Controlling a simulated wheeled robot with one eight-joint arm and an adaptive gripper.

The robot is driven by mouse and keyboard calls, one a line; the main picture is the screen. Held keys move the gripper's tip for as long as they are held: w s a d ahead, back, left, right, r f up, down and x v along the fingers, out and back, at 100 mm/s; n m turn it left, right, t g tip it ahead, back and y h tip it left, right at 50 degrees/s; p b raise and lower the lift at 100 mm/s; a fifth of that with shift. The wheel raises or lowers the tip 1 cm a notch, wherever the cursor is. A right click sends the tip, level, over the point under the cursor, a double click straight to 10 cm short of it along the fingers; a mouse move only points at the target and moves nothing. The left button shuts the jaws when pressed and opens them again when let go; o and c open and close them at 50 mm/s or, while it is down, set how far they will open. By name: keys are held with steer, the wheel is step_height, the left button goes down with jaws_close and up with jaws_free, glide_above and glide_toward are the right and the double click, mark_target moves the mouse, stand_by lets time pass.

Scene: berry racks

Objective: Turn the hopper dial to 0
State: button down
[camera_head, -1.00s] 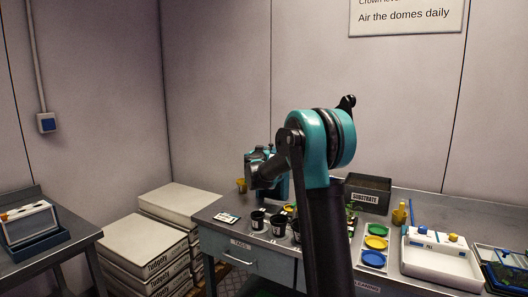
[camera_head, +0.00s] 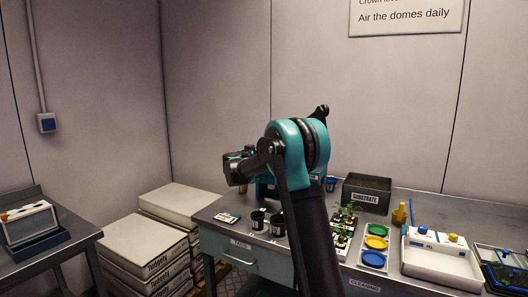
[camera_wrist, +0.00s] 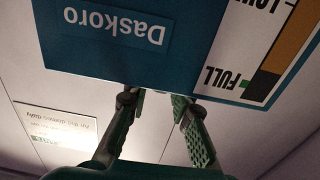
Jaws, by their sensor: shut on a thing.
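The hopper fills the top of the wrist view as a teal box (camera_wrist: 205,70) with an upside-down Daskoro label. It has a white strip with a gauge marked FULL and LOW. In the head view the hopper (camera_head: 265,190) shows only in part behind my arm. My gripper (camera_wrist: 155,98) has its two green ribbed fingers at the hopper's edge, with a gap between them. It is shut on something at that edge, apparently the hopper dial. The dial is hidden in both views, so its setting cannot be read. In the head view my gripper is hard to make out.
The bench carries black pots (camera_head: 258,220), seedlings (camera_head: 345,215), a SUBSTRATE box (camera_head: 366,193) and a tray of coloured discs (camera_head: 373,259). A white container (camera_head: 440,262) stands to the right.

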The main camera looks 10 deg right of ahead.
steer(key=c, duration=1.3)
jaws_free()
steer(key=shift+s+a, duration=0.1)
steer(key=v, duration=1.1)
steer(key=shift+s+a, duration=0.2)
steer(key=shift+s, duration=0.1)
